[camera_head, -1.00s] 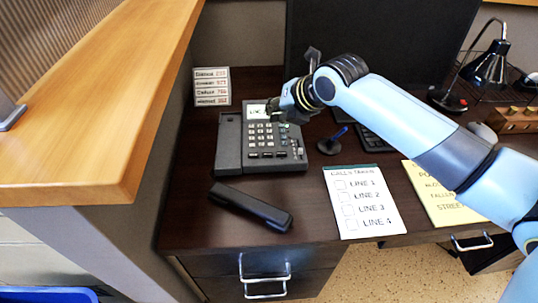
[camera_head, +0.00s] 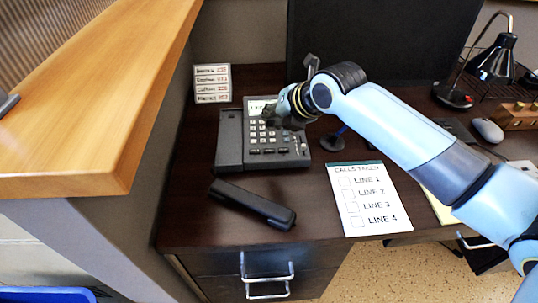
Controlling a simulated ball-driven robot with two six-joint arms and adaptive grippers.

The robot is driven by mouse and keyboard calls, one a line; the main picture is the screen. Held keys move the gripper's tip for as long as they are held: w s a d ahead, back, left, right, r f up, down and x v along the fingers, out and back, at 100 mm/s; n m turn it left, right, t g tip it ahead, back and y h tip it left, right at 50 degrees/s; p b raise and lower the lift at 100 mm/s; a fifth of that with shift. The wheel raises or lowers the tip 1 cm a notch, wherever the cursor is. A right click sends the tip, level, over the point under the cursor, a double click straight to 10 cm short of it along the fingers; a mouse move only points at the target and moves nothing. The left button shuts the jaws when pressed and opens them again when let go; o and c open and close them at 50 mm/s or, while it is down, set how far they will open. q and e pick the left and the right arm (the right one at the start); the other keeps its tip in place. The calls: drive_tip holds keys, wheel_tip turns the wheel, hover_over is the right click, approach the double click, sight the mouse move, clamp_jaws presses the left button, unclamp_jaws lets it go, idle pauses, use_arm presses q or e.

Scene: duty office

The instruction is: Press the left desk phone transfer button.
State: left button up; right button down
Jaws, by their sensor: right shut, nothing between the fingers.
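The left desk phone (camera_head: 229,149) is dark grey and stands on the dark desk, with a small screen at its top and rows of keys. Its handset (camera_head: 253,203) lies off the cradle on the desk in front of it. My right arm reaches in from the right, and my right gripper (camera_head: 271,117) is shut and empty over the upper right part of the keypad. It covers the keys there, and I cannot tell whether it touches one. The transfer button cannot be made out. My left gripper is not in view.
A call sheet (camera_head: 366,200) with several line boxes lies right of the phone. A monitor (camera_head: 375,45), a lamp (camera_head: 493,66) and a mouse (camera_head: 487,130) are at the back. A wooden counter (camera_head: 100,110) rises on the left.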

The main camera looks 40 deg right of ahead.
sight(272, 149)
wheel_tip(272, 149, down, 6)
drive_tip(key=b, duration=0.4)
drive_tip(key=shift+r, duration=0.15)
idle(0.9)
drive_tip(key=shift+f, duration=0.45)
drive_tip(key=shift+f+b, duration=0.45)
drive_tip(key=shift+b, duration=0.05)
idle(0.5)
drive_tip(key=shift+r, duration=0.1)
drive_tip(key=shift+r+p, duration=0.75)
drive_tip(key=shift+p, duration=0.1)
